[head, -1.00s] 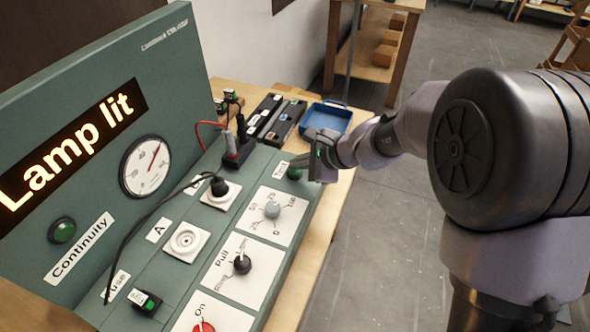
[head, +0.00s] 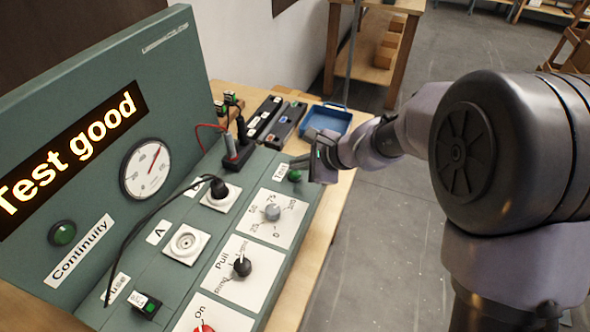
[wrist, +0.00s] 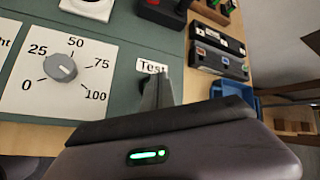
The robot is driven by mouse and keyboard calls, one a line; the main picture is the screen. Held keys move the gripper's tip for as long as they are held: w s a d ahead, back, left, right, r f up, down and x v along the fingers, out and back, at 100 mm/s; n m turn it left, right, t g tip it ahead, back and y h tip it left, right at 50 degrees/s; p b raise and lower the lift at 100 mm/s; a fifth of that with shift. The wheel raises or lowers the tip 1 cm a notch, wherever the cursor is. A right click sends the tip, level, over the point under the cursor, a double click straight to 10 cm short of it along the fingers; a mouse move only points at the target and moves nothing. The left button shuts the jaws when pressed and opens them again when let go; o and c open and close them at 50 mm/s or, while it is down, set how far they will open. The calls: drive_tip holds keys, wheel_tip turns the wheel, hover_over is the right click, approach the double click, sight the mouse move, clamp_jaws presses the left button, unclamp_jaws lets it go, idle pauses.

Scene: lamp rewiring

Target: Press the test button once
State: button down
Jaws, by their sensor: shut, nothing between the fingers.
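The green test button (head: 294,175) sits on the sloping panel beside the "Test" label (head: 280,172). My gripper (head: 303,163) is shut and empty, with its fingertips right at the button. I cannot tell from the head view whether they touch it. In the wrist view my shut fingers (wrist: 157,92) point at the panel just below the "Test" label (wrist: 152,66), and the button is hidden there. The display (head: 70,155) on the upright board reads "Test good".
A dial marked 0 to 100 (wrist: 60,68), a pull knob (head: 242,265) and a red "On" knob (head: 204,328) are on the panel. A black plug (head: 219,187) with a cable sits in a socket. A blue tray (head: 327,119) and black boxes (head: 287,124) lie behind.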

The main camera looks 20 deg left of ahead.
sight(298, 174)
drive_tip(key=shift+r, duration=0.35)
wheel_tip(298, 174, up, 5)
drive_tip(key=p, duration=0.4)
drive_tip(key=shift+r, duration=0.1)
idle(0.6)
drive_tip(key=s+d+r+n+t+h+b, duration=0.15)
drive_tip(key=s+d+r+n, duration=0.45)
drive_tip(key=s+d+r, duration=0.6)
drive_tip(key=s+d+f+n+h, duration=0.3)
drive_tip(key=s+d+h, duration=0.2)
drive_tip(key=s+d, duration=0.7)
drive_tip(key=shift+s+d+f+t+b, duration=0.15)
drive_tip(key=shift+d+t+b, duration=0.2)
drive_tip(key=shift+d, duration=0.65)
